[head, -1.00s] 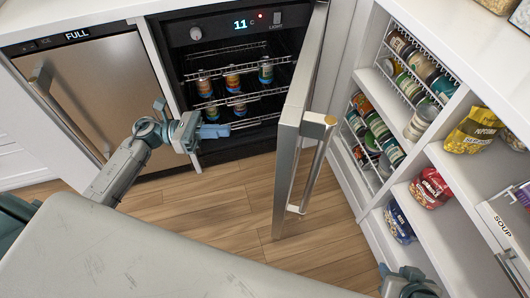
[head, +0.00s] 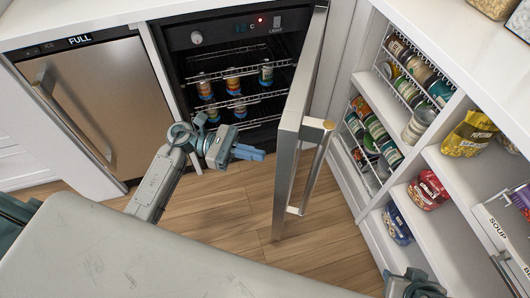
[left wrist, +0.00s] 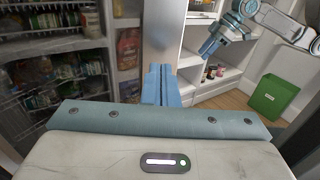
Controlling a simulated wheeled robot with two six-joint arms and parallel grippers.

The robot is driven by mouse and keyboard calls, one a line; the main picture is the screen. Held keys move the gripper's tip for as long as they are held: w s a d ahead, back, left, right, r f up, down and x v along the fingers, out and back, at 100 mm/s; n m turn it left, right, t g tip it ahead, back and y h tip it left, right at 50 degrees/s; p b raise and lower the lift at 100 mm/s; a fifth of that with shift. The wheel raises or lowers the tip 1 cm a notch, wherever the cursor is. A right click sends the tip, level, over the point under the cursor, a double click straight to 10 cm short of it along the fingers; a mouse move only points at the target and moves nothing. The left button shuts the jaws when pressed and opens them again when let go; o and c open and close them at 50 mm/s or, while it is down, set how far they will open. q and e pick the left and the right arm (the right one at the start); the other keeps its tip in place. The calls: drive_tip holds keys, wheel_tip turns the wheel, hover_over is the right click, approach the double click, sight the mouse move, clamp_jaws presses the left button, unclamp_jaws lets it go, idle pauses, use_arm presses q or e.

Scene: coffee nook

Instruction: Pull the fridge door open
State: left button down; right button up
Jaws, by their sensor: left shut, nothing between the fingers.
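The fridge door (head: 292,140) stands wide open, swung out to the right of the dark fridge interior (head: 240,60). Its metal handle (head: 314,172) is on the door's right-hand face. My left gripper (head: 258,153) is shut and empty, in front of the fridge opening and left of the door, apart from it. In the left wrist view, its blue fingers (left wrist: 160,85) are together, with the door's edge (left wrist: 160,32) upright beyond them. My right gripper (left wrist: 209,47) shows in that view at upper right, near white shelves; its jaw opening is unclear.
Several cans (head: 234,84) stand on the fridge's wire racks. An ice maker (head: 95,100) with a steel front is at left. White shelves (head: 440,195) with jars and food bags stand right of the door. Wooden floor (head: 225,205) is clear below.

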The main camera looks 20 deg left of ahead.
use_arm(q)
drive_tip(key=shift+w+d, duration=0.1)
drive_tip(key=shift+d, duration=1.45)
use_arm(e)
drive_tip(key=shift+s+d+r+g, duration=0.25)
drive_tip(key=shift+d+r+g, duration=0.05)
drive_tip(key=shift+r, duration=0.05)
